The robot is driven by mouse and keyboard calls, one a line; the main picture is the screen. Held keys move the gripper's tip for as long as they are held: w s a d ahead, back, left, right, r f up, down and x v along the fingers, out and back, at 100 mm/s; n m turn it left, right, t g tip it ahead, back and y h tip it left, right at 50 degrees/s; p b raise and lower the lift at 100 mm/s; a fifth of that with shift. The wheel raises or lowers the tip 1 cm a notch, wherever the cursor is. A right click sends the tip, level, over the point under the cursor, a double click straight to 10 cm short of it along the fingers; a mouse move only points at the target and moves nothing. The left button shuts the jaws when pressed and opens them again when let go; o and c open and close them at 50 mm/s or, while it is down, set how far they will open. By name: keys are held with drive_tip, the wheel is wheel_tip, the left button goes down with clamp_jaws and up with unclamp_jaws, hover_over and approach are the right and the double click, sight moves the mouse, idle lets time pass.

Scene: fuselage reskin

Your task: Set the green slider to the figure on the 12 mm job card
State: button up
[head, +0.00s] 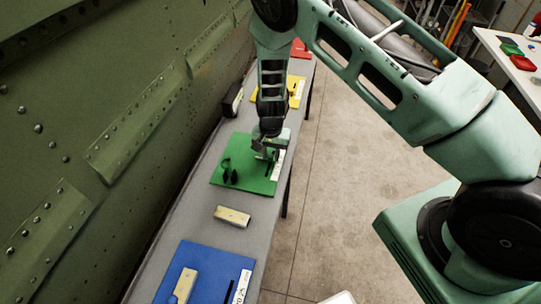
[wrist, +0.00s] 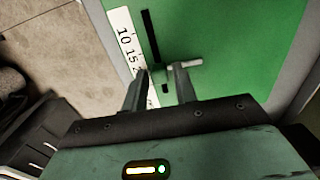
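The green board (head: 237,183) lies on the grey bench, with a white scale strip (head: 278,165) along its right side. In the wrist view the strip (wrist: 125,38) reads 10, 15 and a partly hidden figure, beside a black slot (wrist: 151,35). A small green slider knob (wrist: 159,72) sits at the slot, with a pale grey bar (wrist: 188,65) beside it. My gripper (wrist: 161,73) points down over the slot. Its two fingers are apart, one on each side of the knob; contact is unclear. No job card can be read.
A blue board (head: 207,262) lies nearer on the bench, a yellow board (head: 296,88) and red board (head: 300,50) farther off. A pale block (head: 232,216) lies between green and blue. Black parts (head: 229,173) stand on the green board. A riveted panel (head: 100,120) walls the left.

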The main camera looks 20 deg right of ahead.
sight(271, 156)
drive_tip(key=shift+o, duration=0.6)
wheel_tip(271, 156, up, 17)
drive_tip(key=b, duration=0.4)
drive_tip(key=shift+r, duration=0.2)
drive_tip(key=s+a+r+n+y+b, duration=0.1)
drive_tip(key=s+a+r+n+b, duration=0.15)
drive_tip(key=s+a, duration=0.35)
drive_tip(key=s+a+r+n+y+b, duration=0.1)
drive_tip(key=s+a+r+n, duration=0.2)
drive_tip(key=s, duration=0.6)
drive_tip(key=s+n+h+b, duration=0.1)
drive_tip(key=s+n+b, duration=0.1)
drive_tip(key=s+n, duration=0.7)
drive_tip(key=s, duration=0.7)
drive_tip(key=shift+d+r, duration=0.15)
drive_tip(key=shift+r, duration=0.15)
